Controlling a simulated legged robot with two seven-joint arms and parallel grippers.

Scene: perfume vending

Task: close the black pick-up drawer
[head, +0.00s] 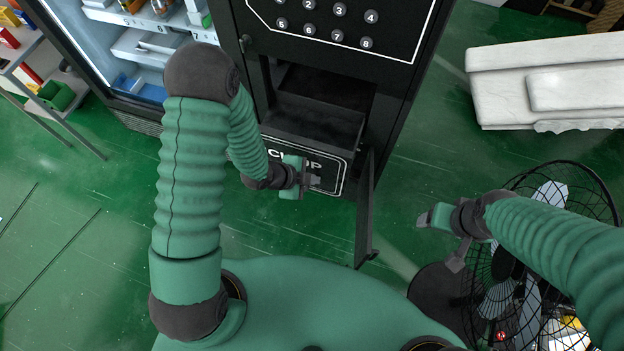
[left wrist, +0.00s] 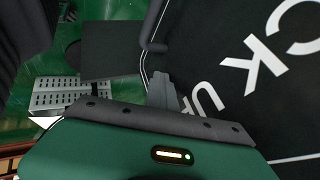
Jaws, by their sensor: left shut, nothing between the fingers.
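The black pick-up drawer (head: 335,170) is at the bottom of the black vending machine (head: 350,50) in the head view. White lettering marks its front, and a dark hollow shows above and behind that front. How far it stands out is hard to judge. My left gripper (head: 314,180) is shut and empty, in front of the lettered face and covering part of the letters. In the left wrist view the shut fingers (left wrist: 164,90) overlap the lettered front (left wrist: 225,100); contact cannot be told. My right gripper (head: 424,219) is away to the right, its jaw gap unclear.
A narrow black panel (head: 366,215) stands out at the machine's lower right. A fan (head: 540,250) stands near my right arm. A lit display fridge (head: 130,50) is at the left, and a white marble-like block (head: 550,85) is at the right.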

